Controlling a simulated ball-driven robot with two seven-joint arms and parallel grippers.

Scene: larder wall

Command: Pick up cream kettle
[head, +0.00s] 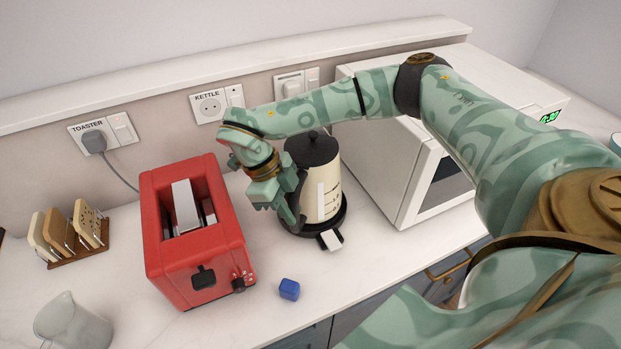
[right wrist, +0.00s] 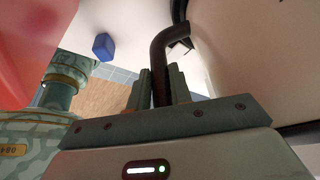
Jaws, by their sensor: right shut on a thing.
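The cream kettle (head: 321,190) with a black lid and black base stands upright on the counter in the head view, between the red toaster and the white microwave. Its black handle is on the left side. My right gripper (head: 290,205) is at that handle and shut on it. In the right wrist view the dark handle (right wrist: 159,60) runs down between the two fingers of the right gripper (right wrist: 160,88), and the cream body (right wrist: 225,50) fills the right side. My left gripper is not in view.
The red toaster (head: 195,235) stands close on the left of my gripper. The white microwave (head: 385,160) is close on the right. A blue cube (head: 289,289) lies in front. A toast rack (head: 75,235), a glass jug (head: 72,322) and wall sockets (head: 210,106) are also in view.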

